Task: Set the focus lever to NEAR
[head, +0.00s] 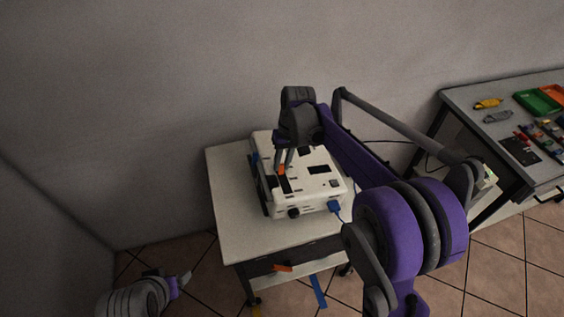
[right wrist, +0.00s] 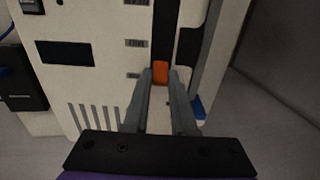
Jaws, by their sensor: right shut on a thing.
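The white projector-like box (head: 312,185) stands on a small table. Its orange focus lever (right wrist: 160,72) sits in a dark slot (right wrist: 162,35) on the top face, at the lower end of the visible slot in the right wrist view. The lever also shows in the head view (head: 282,170). Several small labels (right wrist: 136,43) line the slot; the lever is level with the lowest, but their words are unreadable. My right gripper (right wrist: 159,76) is shut on the lever, fingers on both sides. My left gripper (head: 184,281) is low at the left, away from the box; its jaws are unclear.
The small table (head: 231,215) has bare room left and in front of the box. A blue plug (head: 334,206) is at the box's front right. A workbench (head: 468,98) with green and orange bins (head: 540,101) stands at right. A grey wall is behind.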

